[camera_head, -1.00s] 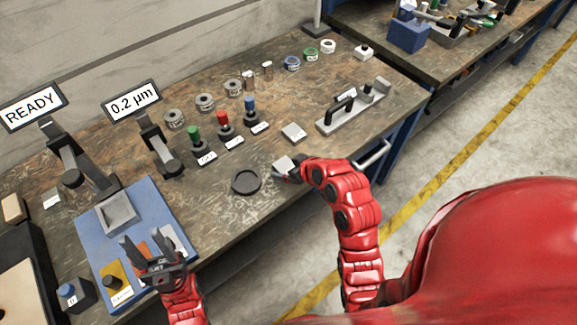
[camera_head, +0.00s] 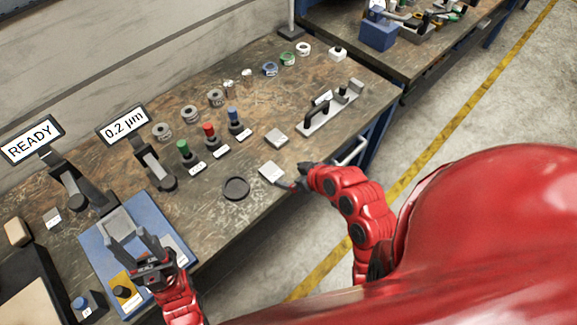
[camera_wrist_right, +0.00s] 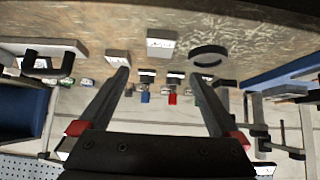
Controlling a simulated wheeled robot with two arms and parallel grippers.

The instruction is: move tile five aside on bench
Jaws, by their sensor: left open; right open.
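A small pale square tile (camera_head: 271,172) lies flat near the bench's front edge, right of a dark round dish (camera_head: 236,188). It also shows in the right wrist view (camera_wrist_right: 161,42), beyond my fingertips and apart from them; its mark is too small to read. A second similar tile (camera_head: 276,138) lies farther back and also shows in the wrist view (camera_wrist_right: 117,58). I cannot tell by number which is tile five. My right gripper (camera_head: 290,184) is open and empty at the bench edge, just right of the nearer tile. My left gripper (camera_head: 146,248) is open above the blue mat (camera_head: 175,228).
Green (camera_head: 184,150), red (camera_head: 209,133) and blue (camera_head: 234,118) knobbed tools stand behind the dish. A clamp fixture (camera_head: 330,108) is at the bench's right. Bench surface around the tiles is mostly clear.

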